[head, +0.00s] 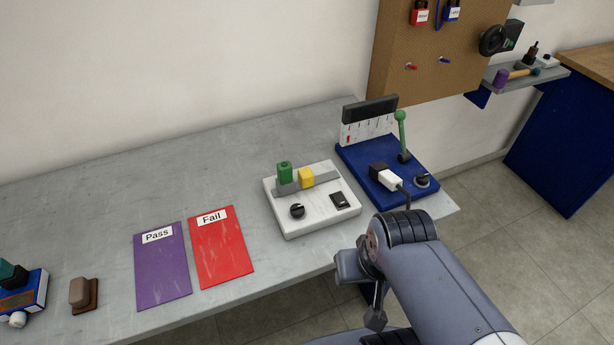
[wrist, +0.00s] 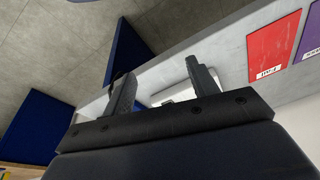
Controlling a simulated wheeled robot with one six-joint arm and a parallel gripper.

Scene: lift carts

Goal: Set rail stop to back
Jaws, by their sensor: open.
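A white control box (head: 314,216) stands on the grey bench, with a grey rail (head: 325,178) across its top.
A blue base (head: 365,165) with a green-knobbed lever (head: 402,135) and a white plug stands right of the box. Red (head: 220,247) and purple (head: 162,267) cards lie to its left. A pegboard (head: 440,50) hangs behind. The bench behind the cards is clear.

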